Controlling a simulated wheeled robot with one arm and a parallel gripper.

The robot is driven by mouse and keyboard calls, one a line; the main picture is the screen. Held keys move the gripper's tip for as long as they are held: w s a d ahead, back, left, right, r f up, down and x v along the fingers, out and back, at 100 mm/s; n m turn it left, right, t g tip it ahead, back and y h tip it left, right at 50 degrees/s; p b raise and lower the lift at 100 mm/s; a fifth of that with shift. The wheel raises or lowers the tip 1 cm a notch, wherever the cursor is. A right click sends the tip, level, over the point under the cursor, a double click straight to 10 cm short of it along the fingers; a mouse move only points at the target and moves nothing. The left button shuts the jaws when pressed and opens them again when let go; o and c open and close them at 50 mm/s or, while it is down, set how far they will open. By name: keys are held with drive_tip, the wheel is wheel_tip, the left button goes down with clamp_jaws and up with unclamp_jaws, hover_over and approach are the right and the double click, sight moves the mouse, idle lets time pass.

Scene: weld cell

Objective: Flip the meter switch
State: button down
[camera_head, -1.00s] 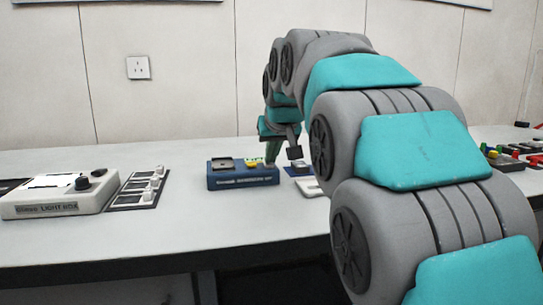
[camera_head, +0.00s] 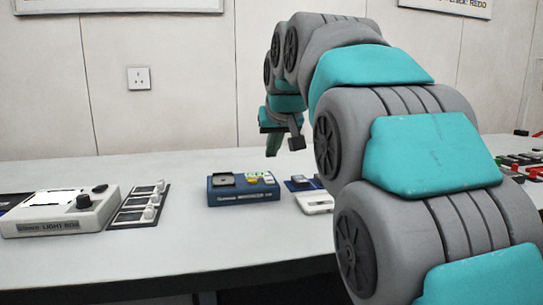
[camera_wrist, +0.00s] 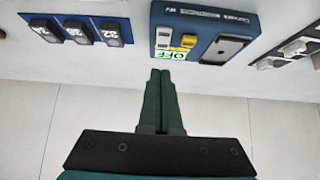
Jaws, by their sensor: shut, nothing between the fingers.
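The blue meter box (camera_head: 240,195) sits on the white bench left of my arm in the head view. I cannot tell which small piece is the switch. My gripper (camera_head: 273,150) is shut and empty, raised above and behind the box. Its green fingertips (camera_wrist: 160,73) end just short of the label in the wrist picture, apparently not touching it.
A light box (camera_head: 55,219) with a black knob and a panel of white sliders (camera_head: 138,207) stand to the left. A blue panel with dark numbered rockers (camera_wrist: 78,31) and a white device (camera_head: 316,203) lie close right of the meter. The wall is behind.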

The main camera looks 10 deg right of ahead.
drive_tip(key=s+f+b+v, duration=0.1)
drive_tip(key=v, duration=0.8)
drive_tip(key=shift+s, duration=0.5)
drive_tip(key=shift+r, duration=0.1)
